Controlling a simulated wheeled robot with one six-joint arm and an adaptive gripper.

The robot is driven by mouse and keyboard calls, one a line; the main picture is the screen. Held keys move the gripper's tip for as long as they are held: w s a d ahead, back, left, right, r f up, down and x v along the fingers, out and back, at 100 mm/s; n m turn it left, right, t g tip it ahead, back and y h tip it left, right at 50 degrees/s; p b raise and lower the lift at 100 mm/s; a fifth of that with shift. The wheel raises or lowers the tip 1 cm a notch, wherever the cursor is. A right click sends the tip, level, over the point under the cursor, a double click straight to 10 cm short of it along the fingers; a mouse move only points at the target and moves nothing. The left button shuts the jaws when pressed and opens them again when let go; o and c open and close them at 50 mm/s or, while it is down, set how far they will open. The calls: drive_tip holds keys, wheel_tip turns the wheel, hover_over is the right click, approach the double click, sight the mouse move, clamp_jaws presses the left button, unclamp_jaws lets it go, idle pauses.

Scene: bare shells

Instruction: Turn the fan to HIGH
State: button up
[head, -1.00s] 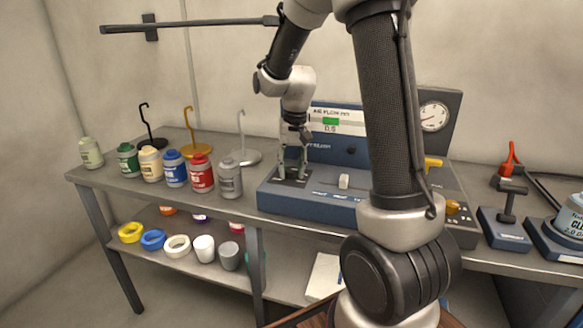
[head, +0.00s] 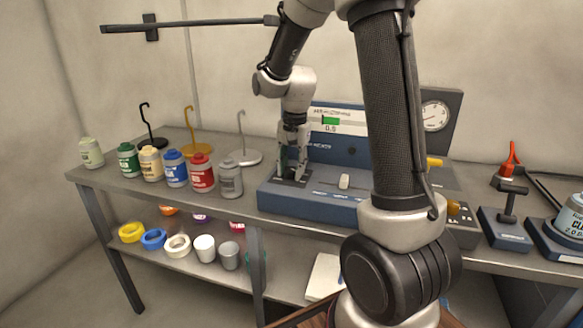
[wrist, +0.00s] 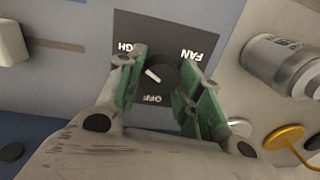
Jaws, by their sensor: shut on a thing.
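The fan knob (wrist: 157,72) is a black round dial on a dark square plate (wrist: 150,25) marked HIGH, FAN and OFF, in the wrist view. Its white pointer line slants, lying on the knob's left side between the OFF and HIGH lettering. My gripper (wrist: 165,88) is shut on the knob, with a green-padded finger on each side. In the head view my gripper (head: 291,175) reaches down to the left end of the blue console (head: 315,207), hiding the knob. The airflow display (head: 332,124) reads about 0.5 with a green bar.
A white switch (head: 344,181) stands right of my gripper on the console. Several bottles, including a grey one (head: 230,180), and hook stands, including a silver one (head: 243,150), are to the left. A round gauge (head: 435,116) is at the back right.

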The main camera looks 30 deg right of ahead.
sight(294, 170)
drive_tip(key=o, duration=1)
drive_tip(key=shift+o, duration=0.2)
wheel_tip(294, 170, up, 12)
drive_tip(key=shift+s+d, duration=0.3)
